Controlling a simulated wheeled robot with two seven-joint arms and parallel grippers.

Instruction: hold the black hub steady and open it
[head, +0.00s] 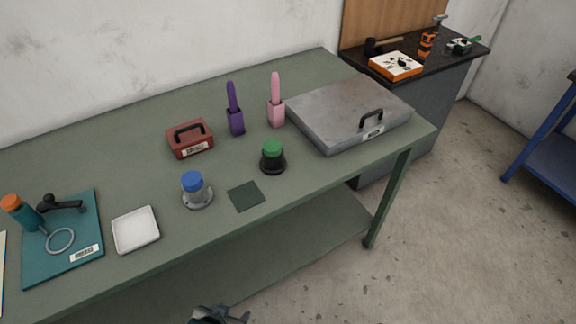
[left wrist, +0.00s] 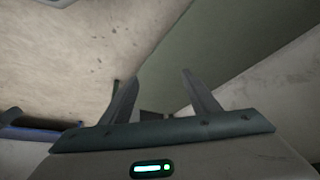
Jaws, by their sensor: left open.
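The black hub (head: 272,165) stands upright on the green table, with a green cap (head: 272,148) on top. It is right of the table's middle, near the front edge. My left gripper (head: 220,314) shows only in part at the bottom edge of the head view, in front of the table and well apart from the hub. In the left wrist view its two fingers (left wrist: 160,95) are spread with nothing between them. The hub cannot be made out in that view. My right gripper is not in view.
A blue-capped grey hub (head: 196,190) and a dark square pad (head: 246,196) are close by. A white tray (head: 135,230) and teal board (head: 75,262) lie left.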

